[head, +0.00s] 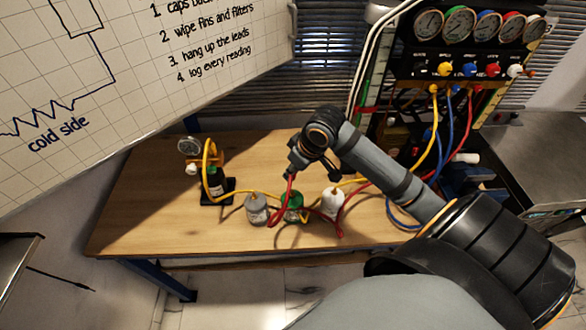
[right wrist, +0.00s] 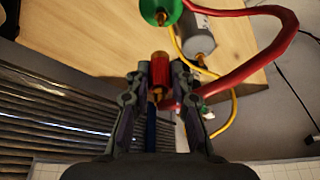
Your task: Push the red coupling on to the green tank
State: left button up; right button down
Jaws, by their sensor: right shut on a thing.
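The red coupling (right wrist: 159,72), with a brass end, is held between the fingers of my right gripper (right wrist: 157,88) in the right wrist view. Its brass end points toward the green tank (right wrist: 161,10), with a gap between them in that view. In the head view my right gripper (head: 295,170) is above the green tank (head: 292,207), and the red hose (head: 288,190) hangs in front of that tank. The coupling itself is hard to make out there. The green tank stands between a grey tank (head: 256,210) and a white tank (head: 333,201). My left gripper is not in view.
A yellow hose (head: 233,198) runs from a gauge on a dark stand (head: 216,186) to the grey tank. The gauge panel (head: 475,45) with its hoses stands back right. A whiteboard (head: 140,60) hangs at upper left. The left part of the wooden table (head: 140,200) is clear.

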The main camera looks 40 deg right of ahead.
aim_at(295, 179)
jog(key=shift+w, duration=0.1)
jog(key=shift+r+p, duration=0.15)
jog(key=shift+p, duration=0.4)
jog(key=shift+f+b, duration=1.65)
jog(key=shift+f, duration=1.1)
pick_arm(q)
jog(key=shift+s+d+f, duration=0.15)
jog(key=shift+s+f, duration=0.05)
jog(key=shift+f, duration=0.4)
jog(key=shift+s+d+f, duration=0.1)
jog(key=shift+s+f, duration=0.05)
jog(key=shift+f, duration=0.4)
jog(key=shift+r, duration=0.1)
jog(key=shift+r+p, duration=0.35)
jog(key=shift+p, duration=0.1)
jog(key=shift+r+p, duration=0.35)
jog(key=shift+p, duration=0.05)
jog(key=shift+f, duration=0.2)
pick_arm(e)
jog(key=shift+f, duration=0.3)
